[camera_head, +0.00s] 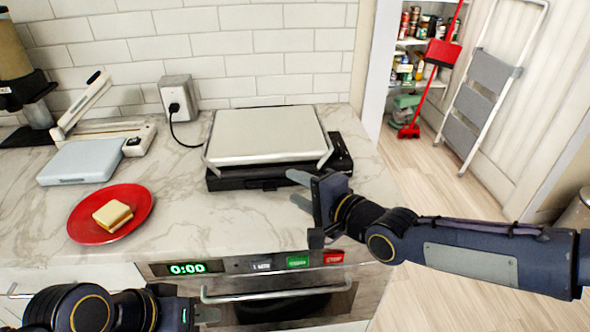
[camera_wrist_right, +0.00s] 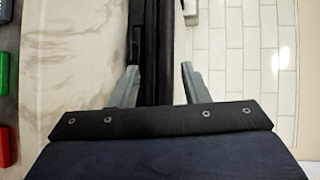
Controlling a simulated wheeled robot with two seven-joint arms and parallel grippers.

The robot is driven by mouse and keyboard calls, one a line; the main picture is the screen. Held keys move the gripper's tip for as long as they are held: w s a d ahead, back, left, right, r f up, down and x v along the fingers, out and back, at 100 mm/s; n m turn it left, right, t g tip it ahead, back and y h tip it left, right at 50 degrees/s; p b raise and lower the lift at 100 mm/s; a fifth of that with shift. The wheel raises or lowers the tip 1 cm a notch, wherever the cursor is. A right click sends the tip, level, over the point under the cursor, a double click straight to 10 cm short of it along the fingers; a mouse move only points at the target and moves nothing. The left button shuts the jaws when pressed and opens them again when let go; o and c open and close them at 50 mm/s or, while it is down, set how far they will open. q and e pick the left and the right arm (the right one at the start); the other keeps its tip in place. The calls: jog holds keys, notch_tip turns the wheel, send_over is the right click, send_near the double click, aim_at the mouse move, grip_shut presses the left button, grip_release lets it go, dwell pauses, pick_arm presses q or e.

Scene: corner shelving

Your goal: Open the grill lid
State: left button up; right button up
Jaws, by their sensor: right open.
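The grill (camera_head: 265,137) stands on the counter with its pale flat lid (camera_head: 265,135) down over a black base (camera_head: 240,182). The lid has a metal handle frame along its front and sides. My right gripper (camera_head: 294,188) is open and empty at the grill's front right corner, just in front of the base. In the right wrist view its two fingers (camera_wrist_right: 158,88) stand apart, with the dark grill edge (camera_wrist_right: 160,50) between or beyond them; contact cannot be told. My left gripper (camera_head: 205,315) is low at the bottom left, partly cut off, away from the grill.
A red plate (camera_head: 80,222) with a sandwich (camera_head: 112,215) lies left of the grill. A pale flat-topped appliance (camera_head: 82,160) is further left. A power cord (camera_head: 175,125) runs from a wall outlet. An oven panel (camera_head: 250,265) is below the counter edge.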

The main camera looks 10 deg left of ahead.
aim_at(273, 175)
jog(key=shift+m+y, duration=0.3)
jog(key=shift+y, duration=0.2)
jog(key=x, duration=0.9)
jog(key=shift+s+a+r, duration=0.1)
jog(key=shift+s+r, duration=0.05)
jog(key=shift+r, duration=0.1)
grip_shut()
